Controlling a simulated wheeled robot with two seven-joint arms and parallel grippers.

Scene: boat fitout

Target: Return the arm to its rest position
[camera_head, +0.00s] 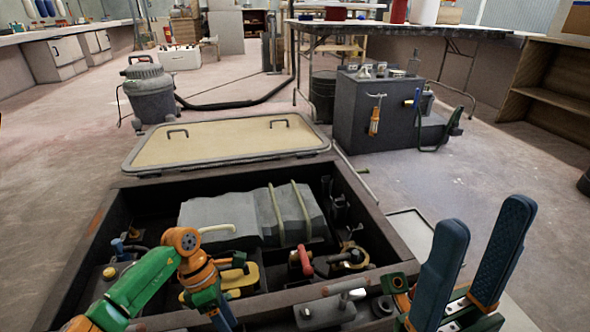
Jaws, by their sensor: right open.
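My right gripper (484,218) is at the lower right, with two long blue fingers pointing up. The fingers stand well apart with nothing between them. It is over the right front corner of the open bilge compartment (363,222), near the camera. My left arm (143,290), green and orange, comes in from the lower left and bends down over the front left of the compartment. My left gripper (222,316) shows only as a blue part at the bottom edge. Its fingertips are cut off, so its opening is hidden.
The compartment holds a grey block-shaped unit (226,213), a red-handled valve (301,259) and several fittings. A cream hatch lid (222,142) lies behind it. A grey canister vacuum (149,92) and a dark tool box (362,110) stand beyond.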

